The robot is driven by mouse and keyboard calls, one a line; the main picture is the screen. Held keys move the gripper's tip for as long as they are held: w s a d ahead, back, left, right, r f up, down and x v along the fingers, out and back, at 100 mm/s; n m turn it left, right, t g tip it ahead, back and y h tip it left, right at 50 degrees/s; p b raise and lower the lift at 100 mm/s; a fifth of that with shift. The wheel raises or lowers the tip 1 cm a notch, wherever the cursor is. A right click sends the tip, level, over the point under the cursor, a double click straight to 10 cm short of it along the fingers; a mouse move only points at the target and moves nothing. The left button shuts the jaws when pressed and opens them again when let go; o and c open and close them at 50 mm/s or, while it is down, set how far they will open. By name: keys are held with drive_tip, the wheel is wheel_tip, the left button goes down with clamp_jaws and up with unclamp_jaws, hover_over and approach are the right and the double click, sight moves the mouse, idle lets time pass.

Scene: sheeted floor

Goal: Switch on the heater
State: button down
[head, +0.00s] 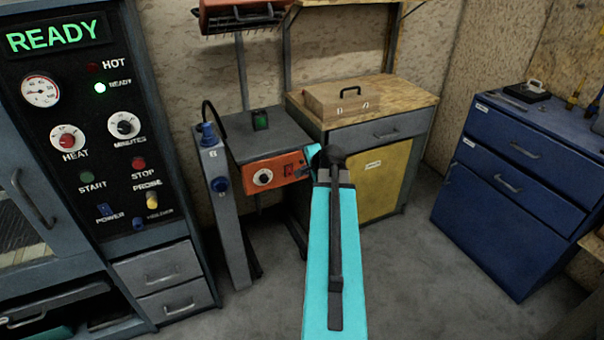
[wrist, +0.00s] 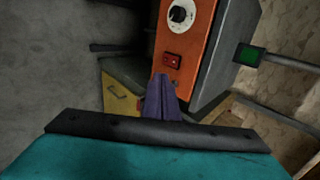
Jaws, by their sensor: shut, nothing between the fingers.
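An orange-fronted control box (head: 263,177) with a grey body stands left of the wooden-topped cabinet. Its front carries a white-ringed black dial (head: 263,177) and a red rocker switch (head: 289,170). In the wrist view the orange panel (wrist: 192,42) is close, with the dial (wrist: 180,15) above the red switch (wrist: 173,61). My gripper (wrist: 164,80) is shut and empty, its tips just below the switch in that picture. I cannot tell whether they touch the panel. In the head view my turquoise arm hides most of the gripper. A red heater-like unit (head: 243,14) with a grille hangs above on a pole.
A grey post with blue knobs (head: 222,210) stands left of the box. A large oven panel (head: 85,120) reading READY fills the left. A yellow-doored cabinet (head: 372,172) bears a wooden case (head: 342,99). Blue drawers (head: 505,195) stand right. The front floor (head: 410,285) is clear.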

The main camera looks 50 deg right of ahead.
idle(0.4)
drive_tip(key=f+b, duration=0.1)
drive_tip(key=b, duration=0.2)
drive_tip(key=s+f+t+b, duration=0.1)
drive_tip(key=b, duration=0.7)
drive_tip(key=shift+s+a+f+t+h, duration=0.3)
drive_tip(key=shift+s+f+h, duration=0.05)
drive_tip(key=shift+f+h, duration=0.05)
drive_tip(key=shift+w+d+f, duration=0.1)
idle(0.3)
approach(290, 174)
wheel_tip(290, 174, down, 3)
drive_tip(key=w, duration=0.1)
drive_tip(key=shift+w+d+f+p, duration=0.15)
drive_tip(key=shift+w+d+p, duration=0.1)
drive_tip(key=shift+w+d, duration=0.4)
drive_tip(key=shift+w+d+f+p, duration=0.2)
drive_tip(key=shift+w+d, duration=0.15)
drive_tip(key=shift+w, duration=0.65)
